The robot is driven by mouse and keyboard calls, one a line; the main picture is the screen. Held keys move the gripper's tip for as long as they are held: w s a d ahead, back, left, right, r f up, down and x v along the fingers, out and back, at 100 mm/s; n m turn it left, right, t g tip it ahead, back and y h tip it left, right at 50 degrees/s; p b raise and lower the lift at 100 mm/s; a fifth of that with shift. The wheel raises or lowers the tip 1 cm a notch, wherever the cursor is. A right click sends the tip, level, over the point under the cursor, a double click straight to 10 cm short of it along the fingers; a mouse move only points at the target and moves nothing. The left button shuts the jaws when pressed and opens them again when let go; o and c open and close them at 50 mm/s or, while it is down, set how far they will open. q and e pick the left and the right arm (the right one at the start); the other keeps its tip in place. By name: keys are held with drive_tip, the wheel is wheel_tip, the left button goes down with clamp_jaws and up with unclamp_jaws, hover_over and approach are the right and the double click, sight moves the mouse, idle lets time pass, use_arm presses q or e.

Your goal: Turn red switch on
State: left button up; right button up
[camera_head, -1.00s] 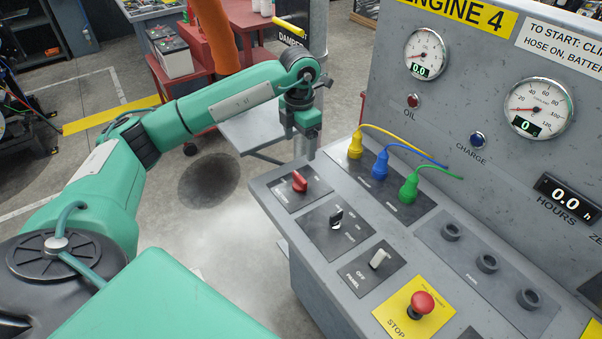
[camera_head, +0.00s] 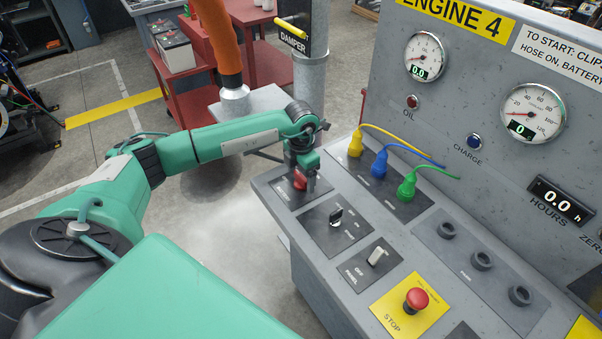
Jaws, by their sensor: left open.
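The red switch (camera_head: 300,181) is a red knob on a dark plate at the far left corner of the grey control panel (camera_head: 285,218). My left gripper (camera_head: 301,184) is open and has its fingers down at the red switch, one on either side of it as far as I can see. The gripper hides part of the knob, so I cannot tell whether the fingers touch it. My right gripper is not in view.
A black key switch (camera_head: 336,216), a panel toggle (camera_head: 377,256) and a red stop button (camera_head: 416,299) line the panel's front. Yellow (camera_head: 355,146), blue (camera_head: 380,164) and green (camera_head: 406,188) plugs stand behind. The gauge board (camera_head: 470,95) rises at the back.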

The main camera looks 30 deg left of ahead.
use_arm(q)
drive_tip(key=c, duration=1)
